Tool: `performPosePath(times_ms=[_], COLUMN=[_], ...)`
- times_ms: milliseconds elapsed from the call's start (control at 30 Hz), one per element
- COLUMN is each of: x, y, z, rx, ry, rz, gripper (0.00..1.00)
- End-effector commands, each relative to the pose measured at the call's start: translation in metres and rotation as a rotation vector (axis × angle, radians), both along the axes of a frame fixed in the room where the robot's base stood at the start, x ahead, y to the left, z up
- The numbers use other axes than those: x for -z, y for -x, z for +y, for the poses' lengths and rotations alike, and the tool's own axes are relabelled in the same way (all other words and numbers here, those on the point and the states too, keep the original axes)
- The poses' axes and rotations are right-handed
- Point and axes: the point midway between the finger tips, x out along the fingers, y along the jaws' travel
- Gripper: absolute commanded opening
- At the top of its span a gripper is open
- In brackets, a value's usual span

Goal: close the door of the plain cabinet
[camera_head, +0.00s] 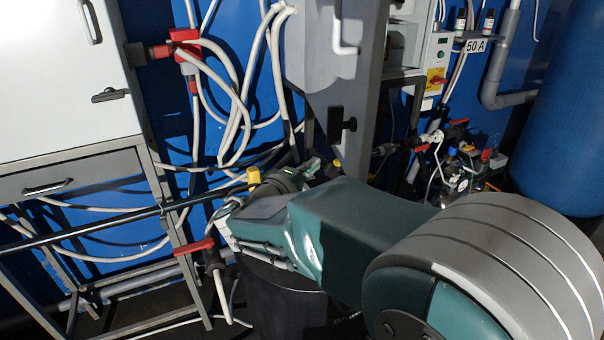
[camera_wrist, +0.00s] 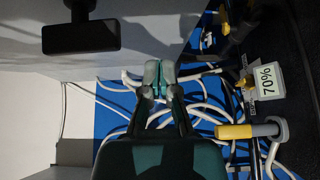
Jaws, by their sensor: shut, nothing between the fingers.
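My gripper (camera_head: 312,167) is just below the door's lower part, partly hidden by my arm. In the wrist view my gripper (camera_wrist: 160,80) is shut and empty, beside the grey door surface (camera_wrist: 150,40). The black handle (camera_wrist: 80,36) is to its upper left. I cannot tell whether it touches the door.
A white cabinet (camera_head: 60,70) with a drawer (camera_head: 65,175) stands on a metal frame at left. Hoses and a red valve (camera_head: 185,42) hang on the blue wall. A dark drum (camera_head: 295,300) is below my arm; a blue tank (camera_head: 570,110) is at right.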

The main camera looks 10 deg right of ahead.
Motion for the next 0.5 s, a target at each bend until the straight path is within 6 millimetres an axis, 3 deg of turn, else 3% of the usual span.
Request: performPosePath(times_ms=[200,500], x=[0.001,0.000], y=[-0.030,-0.029], z=[-0.029,-0.065], rx=[0.004,0.001], ry=[0.001,-0.001], rz=[0.001,0.001], gripper=[0.00,0.00])
